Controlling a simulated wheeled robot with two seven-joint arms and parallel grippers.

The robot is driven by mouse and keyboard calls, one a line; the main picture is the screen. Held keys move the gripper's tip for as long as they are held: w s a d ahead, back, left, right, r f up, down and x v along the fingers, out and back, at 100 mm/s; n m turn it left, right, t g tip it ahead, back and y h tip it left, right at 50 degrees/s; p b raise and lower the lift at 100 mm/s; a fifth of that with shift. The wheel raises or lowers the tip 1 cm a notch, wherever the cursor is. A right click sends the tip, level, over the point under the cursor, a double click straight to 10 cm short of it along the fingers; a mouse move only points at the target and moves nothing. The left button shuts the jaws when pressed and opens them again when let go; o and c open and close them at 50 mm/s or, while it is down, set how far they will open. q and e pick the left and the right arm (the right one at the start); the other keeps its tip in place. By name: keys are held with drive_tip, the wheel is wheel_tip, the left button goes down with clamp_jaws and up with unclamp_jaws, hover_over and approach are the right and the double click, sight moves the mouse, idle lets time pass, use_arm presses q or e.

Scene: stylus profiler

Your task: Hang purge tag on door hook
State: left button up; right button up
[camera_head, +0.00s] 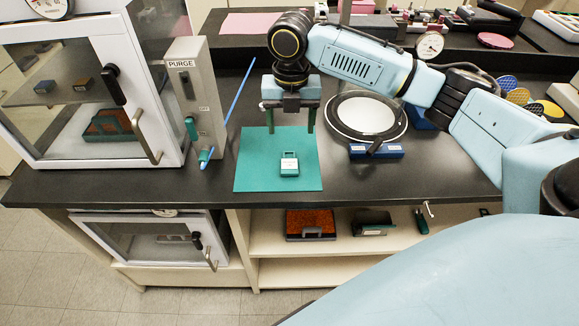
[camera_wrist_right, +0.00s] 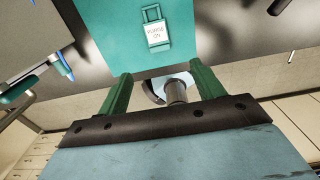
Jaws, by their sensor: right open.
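The purge tag (camera_head: 289,164) is a small teal tag with a white label and a loop at its top. It lies on a teal mat (camera_head: 252,150) on the dark bench. The wrist view shows the tag (camera_wrist_right: 157,38) reading "PURGE ON", beyond my fingertips. My right gripper (camera_head: 291,130) points down above the mat's back part, open and empty, its green fingers (camera_wrist_right: 160,75) apart and clear of the tag. The white cabinet door (camera_head: 150,80) at left has a dark latch (camera_head: 112,85) and a metal handle (camera_head: 148,143); I cannot make out which part is the hook. My left gripper is out of view.
A grey PURGE box (camera_head: 202,90) with a green lever and blue tube stands between cabinet and mat. A round white plate with a black rim (camera_head: 366,116) and a blue block (camera_head: 376,152) sit right of the mat. Shelves (camera_head: 270,238) lie below the bench front.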

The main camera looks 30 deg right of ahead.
sight(290, 169)
wheel_tip(290, 169, down, 13)
drive_tip(key=shift+a+f+b, duration=0.1)
drive_tip(key=shift+a+b, duration=0.05)
drive_tip(key=shift+b, duration=0.2)
idle(0.3)
drive_tip(key=c, duration=1)
drive_tip(key=shift+c, duration=0.2)
wheel_tip(290, 169, up, 10)
drive_tip(key=shift+p, duration=0.35)
